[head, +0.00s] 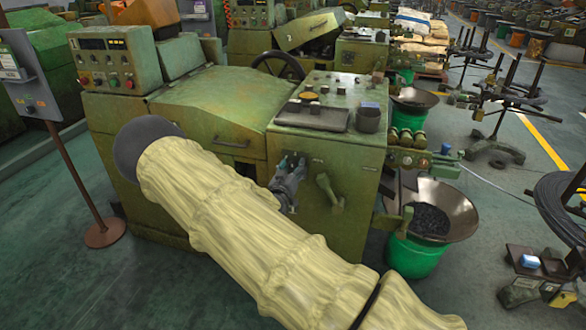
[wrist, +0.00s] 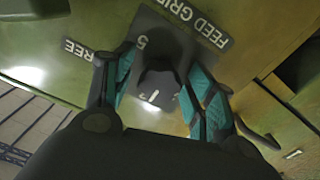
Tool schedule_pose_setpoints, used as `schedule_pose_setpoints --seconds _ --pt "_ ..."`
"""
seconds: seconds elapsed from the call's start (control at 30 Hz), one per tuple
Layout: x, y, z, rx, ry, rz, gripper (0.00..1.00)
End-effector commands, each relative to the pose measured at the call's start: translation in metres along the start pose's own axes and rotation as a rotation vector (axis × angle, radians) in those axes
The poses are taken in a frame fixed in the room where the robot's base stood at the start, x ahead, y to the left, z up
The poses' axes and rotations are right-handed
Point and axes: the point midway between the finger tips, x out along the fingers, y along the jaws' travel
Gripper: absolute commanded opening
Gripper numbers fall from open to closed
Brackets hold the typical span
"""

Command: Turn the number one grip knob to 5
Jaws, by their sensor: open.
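The dark grip knob (wrist: 160,82) shows in the wrist view, with a white mark on its lower face. It sits on a dark plate with the lettering "FEED GRIP" (wrist: 197,22) and a "5" near my left finger. My gripper (wrist: 164,66) is open, its teal-padded fingers on either side of the knob. I cannot tell whether the pads touch it. In the head view my gripper (head: 291,172) is at the front face of the green machine (head: 225,113), and the knob is hidden there.
A lever (head: 329,192) sticks out from the machine's front, right of my gripper. A metal bowl of dark parts (head: 430,220) over a green bucket (head: 414,258) stands farther right. A sign stand (head: 75,172) is at left. Floor is clear at lower left.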

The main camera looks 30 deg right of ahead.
Motion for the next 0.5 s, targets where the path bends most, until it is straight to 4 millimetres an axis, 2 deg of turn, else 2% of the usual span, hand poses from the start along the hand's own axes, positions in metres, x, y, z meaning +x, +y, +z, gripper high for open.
schedule_pose_setpoints --seconds 0.07,0.3,0.5 --pt "-0.0002 -0.0001 0.0001 0.000 0.000 0.000 0.56" --pt "-0.0003 -0.0002 0.0001 0.000 0.000 0.000 0.12" --pt "-0.0004 -0.0004 0.0003 0.006 0.000 0.000 0.10"
